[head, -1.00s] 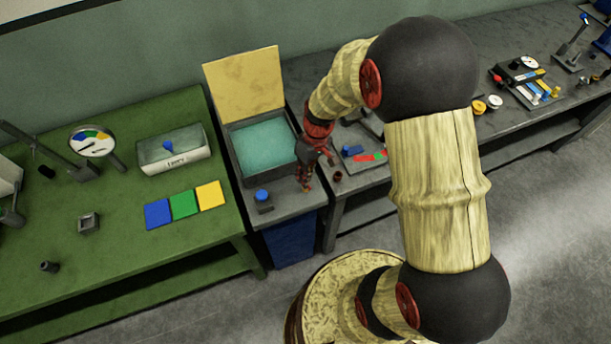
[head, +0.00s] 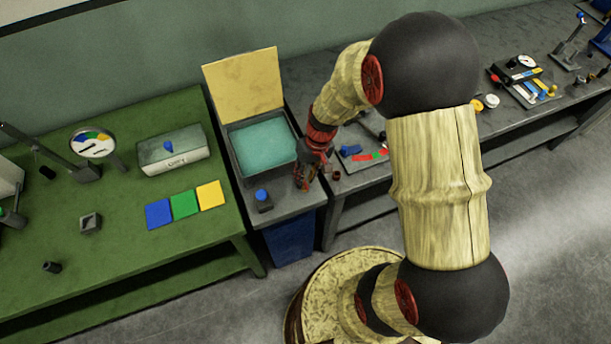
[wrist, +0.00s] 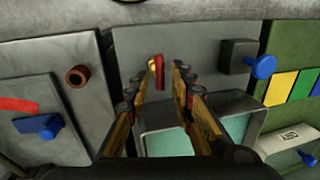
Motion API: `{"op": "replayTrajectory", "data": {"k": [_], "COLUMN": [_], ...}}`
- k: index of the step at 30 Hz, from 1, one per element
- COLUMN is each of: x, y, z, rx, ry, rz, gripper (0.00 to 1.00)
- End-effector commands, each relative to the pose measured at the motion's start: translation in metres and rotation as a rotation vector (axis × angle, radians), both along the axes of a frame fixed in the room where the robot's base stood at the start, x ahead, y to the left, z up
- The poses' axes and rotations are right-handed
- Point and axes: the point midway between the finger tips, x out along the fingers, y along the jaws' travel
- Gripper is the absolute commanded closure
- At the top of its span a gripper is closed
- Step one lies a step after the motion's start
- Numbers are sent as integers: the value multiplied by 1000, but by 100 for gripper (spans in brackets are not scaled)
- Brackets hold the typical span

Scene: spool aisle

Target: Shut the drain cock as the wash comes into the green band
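A small upright red handle with a yellow part (wrist: 160,72), which looks like the drain cock, stands on the grey bench top in the wrist view. My gripper (wrist: 163,72) is open, with its fingers on either side of this handle; I cannot tell if either touches it. In the head view my gripper (head: 304,180) is low at the front right corner of the wash tank (head: 235,160) and hides the handle. The tank holds teal wash (head: 265,145). A round dial (head: 92,140) with blue, green and yellow bands stands on the green table; its needle is too small to read.
A blue-knobbed box (head: 263,202) stands in front of the tank. Blue, green (head: 184,204) and yellow cards and a blue-knobbed grey box (head: 172,158) lie on the green table. A panel with a blue lever (wrist: 38,126) and a brown ring (wrist: 77,76) are nearby.

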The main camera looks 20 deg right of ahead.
Motion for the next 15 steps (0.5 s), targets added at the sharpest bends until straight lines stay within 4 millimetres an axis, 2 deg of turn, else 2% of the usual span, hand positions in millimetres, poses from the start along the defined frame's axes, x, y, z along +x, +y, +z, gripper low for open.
{"op": "replayTrajectory", "data": {"k": [10, 15], "x": [0, 2], "y": [0, -4], "z": [2, 19], "rx": [0, 0], "ry": [0, -5], "rz": [1, 0], "gripper": [73, 73]}}
